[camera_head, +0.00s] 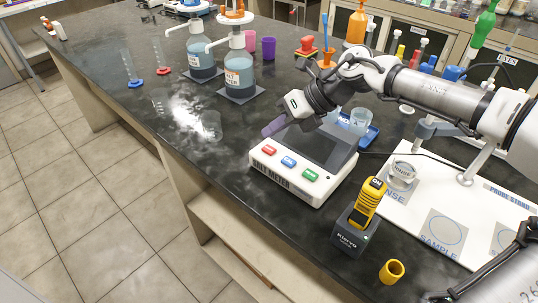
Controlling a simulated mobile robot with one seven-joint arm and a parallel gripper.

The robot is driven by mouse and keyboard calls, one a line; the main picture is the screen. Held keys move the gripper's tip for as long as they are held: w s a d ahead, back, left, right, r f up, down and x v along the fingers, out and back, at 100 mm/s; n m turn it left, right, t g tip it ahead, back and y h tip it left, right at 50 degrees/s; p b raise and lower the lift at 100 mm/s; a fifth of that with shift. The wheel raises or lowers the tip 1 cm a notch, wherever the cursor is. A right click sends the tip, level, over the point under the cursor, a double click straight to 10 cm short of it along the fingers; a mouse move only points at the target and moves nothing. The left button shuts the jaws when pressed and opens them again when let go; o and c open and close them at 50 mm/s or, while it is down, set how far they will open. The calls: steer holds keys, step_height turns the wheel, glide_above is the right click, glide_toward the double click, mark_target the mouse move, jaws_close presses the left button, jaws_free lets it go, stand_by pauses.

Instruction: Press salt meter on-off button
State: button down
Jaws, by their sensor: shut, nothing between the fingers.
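A white bench meter (318,183) with a dark screen stands near the table's front edge. Its front has a red button (269,150), a blue button (289,161) and a green button (310,174); its printed name is only partly legible, ending in "METER". A yellow handheld device (365,205) with a black top marked "ON" (377,183) stands upright in a dark dock (350,237) to its right. I cannot read which one is the salt meter. My gripper (273,127) is shut and empty, over the white meter's back left part, apart from the yellow device and the front buttons.
A white probe stand base (466,188) with marked spots lies to the right, with a small beaker (402,176) on it. A yellow ring-like cup (391,271) stands at the front edge. Dispenser bottles (239,72) stand behind left. The table left of the meter is mostly clear.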

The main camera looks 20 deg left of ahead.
mark_target(262, 148)
steer(key=shift+f+b, duration=0.35)
steer(key=shift+f, duration=0.65)
steer(key=shift+f, duration=0.1)
stand_by(1.1)
steer(key=shift+f+b, duration=0.3)
steer(key=shift+b, duration=0.1)
steer(key=shift+f+b, duration=0.45)
steer(key=shift+f, duration=0.05)
stand_by(0.4)
steer(key=shift+r, duration=0.1)
steer(key=shift+r+p, duration=0.5)
steer(key=shift+r, duration=0.3)
steer(key=shift+r, duration=0.15)
steer(key=shift+r+p, duration=1.5)
steer(key=shift+r, duration=0.85)
